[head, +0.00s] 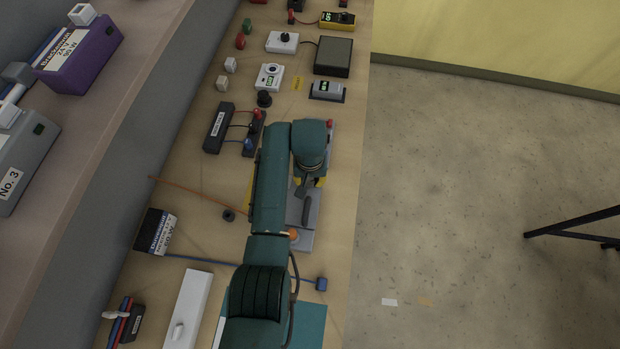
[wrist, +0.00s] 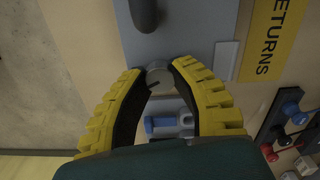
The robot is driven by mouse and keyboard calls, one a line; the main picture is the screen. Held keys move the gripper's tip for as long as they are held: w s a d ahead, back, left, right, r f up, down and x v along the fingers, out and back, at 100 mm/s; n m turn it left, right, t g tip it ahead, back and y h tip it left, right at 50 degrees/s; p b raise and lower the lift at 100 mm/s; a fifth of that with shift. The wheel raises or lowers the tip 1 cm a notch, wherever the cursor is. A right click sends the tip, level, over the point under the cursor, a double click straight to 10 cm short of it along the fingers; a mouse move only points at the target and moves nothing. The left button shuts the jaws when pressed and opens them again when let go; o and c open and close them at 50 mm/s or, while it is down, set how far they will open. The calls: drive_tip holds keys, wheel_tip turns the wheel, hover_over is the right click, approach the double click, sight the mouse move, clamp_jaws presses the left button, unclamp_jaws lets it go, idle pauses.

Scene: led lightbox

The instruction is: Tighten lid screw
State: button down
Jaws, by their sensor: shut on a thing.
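A grey lid plate (head: 308,236) lies on the bench under my arm, with a dark handle (head: 306,210) on it. In the wrist view the lid (wrist: 195,35) fills the upper middle and its handle (wrist: 145,14) shows at the top edge. A round grey screw (wrist: 158,77) with a dark slot sits at the lid's near end. My gripper (wrist: 158,72) has its yellow fingertips closed on both sides of the screw. In the head view my gripper (head: 309,183) is partly hidden by my arm.
A blue part (wrist: 165,125) shows between the fingers. A yellow "RETURNS" label (wrist: 268,38) and terminal posts (wrist: 292,110) lie to the right. In the head view, a black box (head: 217,128) stands left of my arm. Open floor (head: 480,190) lies right of the bench.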

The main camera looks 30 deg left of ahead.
sight(310, 181)
drive_tip(key=m+p, duration=0.1)
drive_tip(key=m, duration=0.5)
drive_tip(key=shift+r+m+p, duration=0.1)
drive_tip(key=shift+m+p, duration=0.2)
drive_tip(key=shift+p, duration=0.1)
drive_tip(key=m, duration=0.6)
drive_tip(key=shift+p, duration=0.4)
drive_tip(key=shift+m, duration=0.3)
drive_tip(key=c, duration=0.8)
unclamp_jaws()
wheel_tip(310, 181, up, 12)
drive_tip(key=shift+f, duration=0.1)
